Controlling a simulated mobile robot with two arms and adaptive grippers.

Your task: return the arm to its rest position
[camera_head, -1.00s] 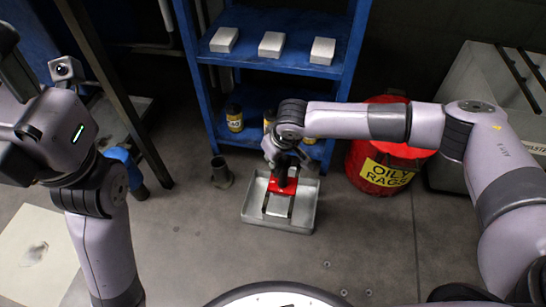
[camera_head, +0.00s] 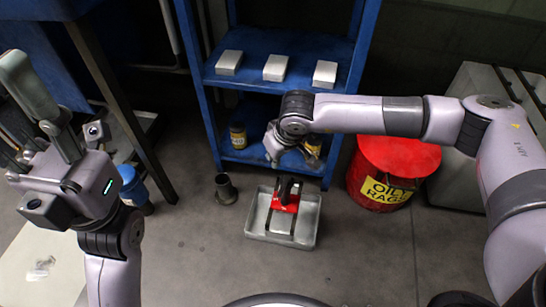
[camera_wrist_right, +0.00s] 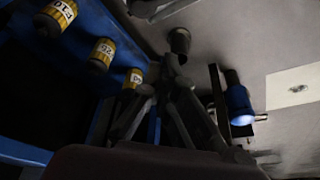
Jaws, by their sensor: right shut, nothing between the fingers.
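My right gripper (camera_head: 272,150) hangs in front of the blue rack's lower shelf, behind and above the grey tray in the head view. Its fingers also show in the right wrist view (camera_wrist_right: 172,70), together and empty. My right arm reaches across from the right, bent at the elbow. My left gripper (camera_head: 30,100) is raised at the far left, partly cut off by the frame edge; I cannot tell whether it is open. A red and black object (camera_head: 286,204) sits in the grey tray (camera_head: 280,240) on the floor, apart from my right gripper.
A blue rack (camera_head: 290,45) holds white blocks on its upper shelf and yellow-labelled bottles (camera_head: 238,136) below. A red oily rags bin (camera_head: 400,155) stands under my right forearm. A dark cup-like part (camera_head: 225,188) stands left of the tray.

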